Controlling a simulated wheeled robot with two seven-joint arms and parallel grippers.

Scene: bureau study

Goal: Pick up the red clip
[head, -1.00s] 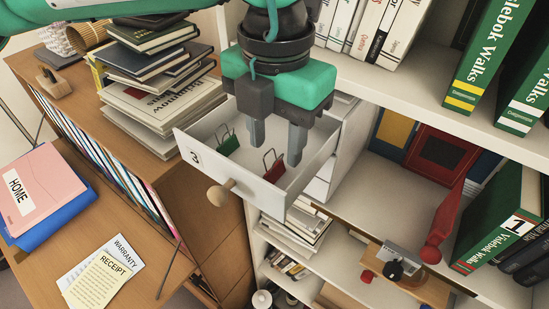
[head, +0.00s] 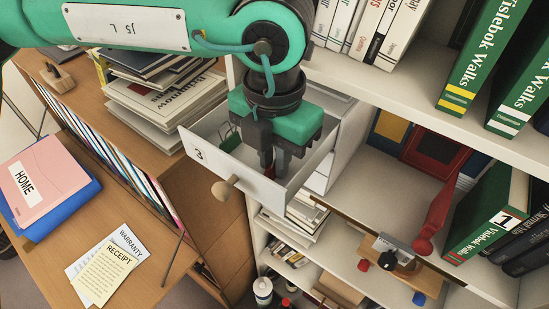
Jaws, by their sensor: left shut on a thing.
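My left gripper (head: 273,160) reaches down into the open white drawer (head: 217,162), which has a "3" label and a round wooden knob. Its fingers are close together, shut on the red clip (head: 270,173). Only a small red part of the clip shows by the fingertips; the rest is hidden by the fingers. The clip is low inside the drawer, and I cannot tell if it touches the drawer floor. A green clip (head: 230,138) lies in the drawer to the left of the gripper. My right gripper is not in view.
The drawer walls stand close around the gripper. Stacked books (head: 160,110) are on the wooden bureau to the left. A shelf edge (head: 420,115) with upright books is on the right. A red object (head: 436,215) stands on the lower shelf.

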